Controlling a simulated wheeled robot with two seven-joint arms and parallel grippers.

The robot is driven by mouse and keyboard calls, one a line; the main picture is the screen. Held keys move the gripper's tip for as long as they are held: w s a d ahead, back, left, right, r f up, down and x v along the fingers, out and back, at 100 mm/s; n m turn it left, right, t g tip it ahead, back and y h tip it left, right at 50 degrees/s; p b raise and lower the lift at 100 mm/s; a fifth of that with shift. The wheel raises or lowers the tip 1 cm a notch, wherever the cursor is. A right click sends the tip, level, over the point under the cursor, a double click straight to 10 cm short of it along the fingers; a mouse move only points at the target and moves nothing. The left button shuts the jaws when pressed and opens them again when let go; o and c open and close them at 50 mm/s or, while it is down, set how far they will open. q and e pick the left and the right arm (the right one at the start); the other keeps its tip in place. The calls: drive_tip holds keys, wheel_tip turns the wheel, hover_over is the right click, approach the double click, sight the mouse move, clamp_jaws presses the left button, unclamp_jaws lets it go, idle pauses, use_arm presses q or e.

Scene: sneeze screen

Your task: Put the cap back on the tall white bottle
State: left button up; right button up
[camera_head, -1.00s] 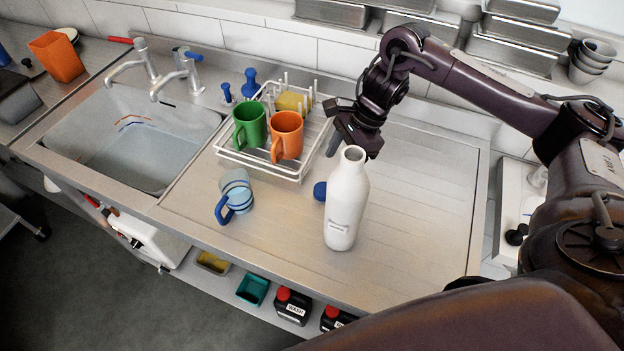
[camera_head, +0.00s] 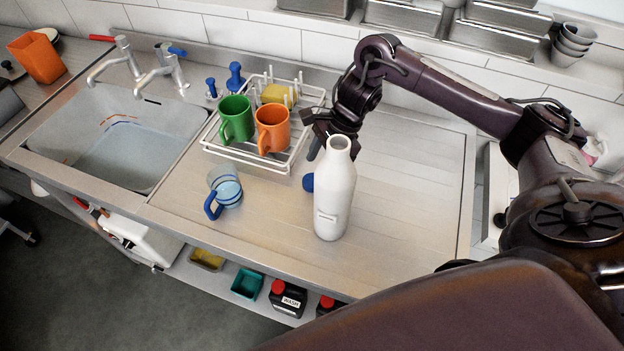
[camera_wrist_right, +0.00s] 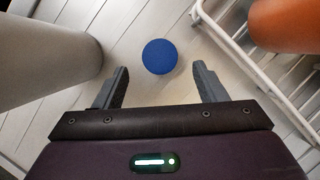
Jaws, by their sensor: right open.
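The tall white bottle (camera_head: 334,200) stands upright and uncapped on the steel drainboard; its side also shows at the left of the right wrist view (camera_wrist_right: 40,55). A blue round cap (camera_head: 308,183) lies on the drainboard just left of the bottle, partly hidden behind it. In the right wrist view the cap (camera_wrist_right: 160,56) sits ahead of and between my open fingers, with nothing held. My right gripper (camera_wrist_right: 158,88) is above the board, behind the bottle in the head view (camera_head: 318,145), pointing down. My left gripper is not in view.
A white dish rack (camera_head: 250,157) with a green mug (camera_head: 236,119), an orange mug (camera_head: 272,128) and a yellow sponge stands close left of the gripper. A clear blue-handled cup (camera_head: 226,190) lies in front. The right side of the drainboard is clear.

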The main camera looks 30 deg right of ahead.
sight(312, 180)
drive_tip(key=shift+a+p+x, duration=0.25)
drive_tip(key=shift+p+x, duration=0.15)
drive_tip(key=shift+x, duration=1.55)
drive_tip(key=shift+d+r, duration=0.1)
drive_tip(key=c, duration=1)
